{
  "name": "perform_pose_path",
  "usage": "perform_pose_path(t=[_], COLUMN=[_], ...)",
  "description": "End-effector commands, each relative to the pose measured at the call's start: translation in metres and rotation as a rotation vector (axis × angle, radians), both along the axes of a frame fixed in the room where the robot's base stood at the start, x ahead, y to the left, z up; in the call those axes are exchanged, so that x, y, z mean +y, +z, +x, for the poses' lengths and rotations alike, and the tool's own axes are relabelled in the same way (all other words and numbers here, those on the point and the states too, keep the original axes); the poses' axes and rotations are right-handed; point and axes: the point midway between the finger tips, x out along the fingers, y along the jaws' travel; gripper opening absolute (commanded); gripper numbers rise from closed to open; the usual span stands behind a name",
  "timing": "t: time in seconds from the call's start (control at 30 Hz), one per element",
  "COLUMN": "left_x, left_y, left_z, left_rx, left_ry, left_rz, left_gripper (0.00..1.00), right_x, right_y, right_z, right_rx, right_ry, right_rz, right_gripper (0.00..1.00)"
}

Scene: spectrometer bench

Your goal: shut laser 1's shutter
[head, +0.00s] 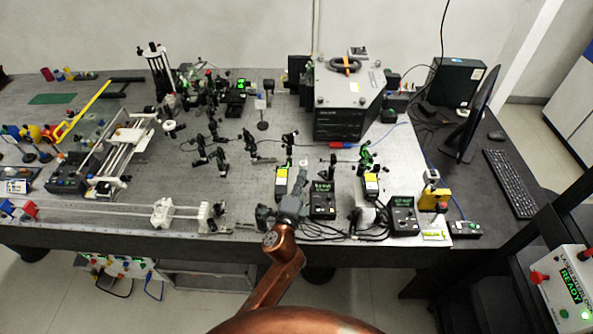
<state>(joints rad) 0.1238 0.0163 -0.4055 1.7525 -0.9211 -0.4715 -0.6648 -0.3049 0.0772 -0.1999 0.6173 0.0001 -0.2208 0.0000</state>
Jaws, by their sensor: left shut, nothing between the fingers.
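Two small laser units with yellow labels stand near the front of the bench, one on the left (282,181) and one on the right (371,186). I cannot read which is laser 1, and its shutter is too small to make out. A black controller box (322,201) with a green display stands beside the left unit, and another (403,216) stands beside the right one. My left gripper (301,172) is shut and empty, between the left laser unit and its controller in the picture. Whether it touches either is unclear. My right gripper is out of view.
Black cables (345,233) lie along the front edge. Optic mounts (250,146) stand behind the left laser. A large grey instrument (345,95) stands at the back. A yellow device (434,198) is at right. A box reading READY (572,287) is at lower right.

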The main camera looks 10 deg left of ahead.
Motion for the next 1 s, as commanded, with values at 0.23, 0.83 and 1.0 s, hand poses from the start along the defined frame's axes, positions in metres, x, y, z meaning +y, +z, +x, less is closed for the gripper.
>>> perform_pose_path(t=[0.23, 0.83, 1.0], left_x=[0.004, 0.005, 0.005], left_y=[0.002, 0.003, 0.003], left_z=[-0.052, -0.077, -0.077], left_rx=[0.0, -0.001, -0.001], left_ry=[0.0, -0.001, -0.001], left_rz=[0.0, 0.001, 0.001], left_gripper=[0.0, 0.0, 0.0], right_x=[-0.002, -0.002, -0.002], right_y=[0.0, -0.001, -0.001], right_z=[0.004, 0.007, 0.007], right_rx=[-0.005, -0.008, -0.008], right_ry=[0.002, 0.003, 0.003], right_rz=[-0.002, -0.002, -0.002], right_gripper=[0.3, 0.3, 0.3])
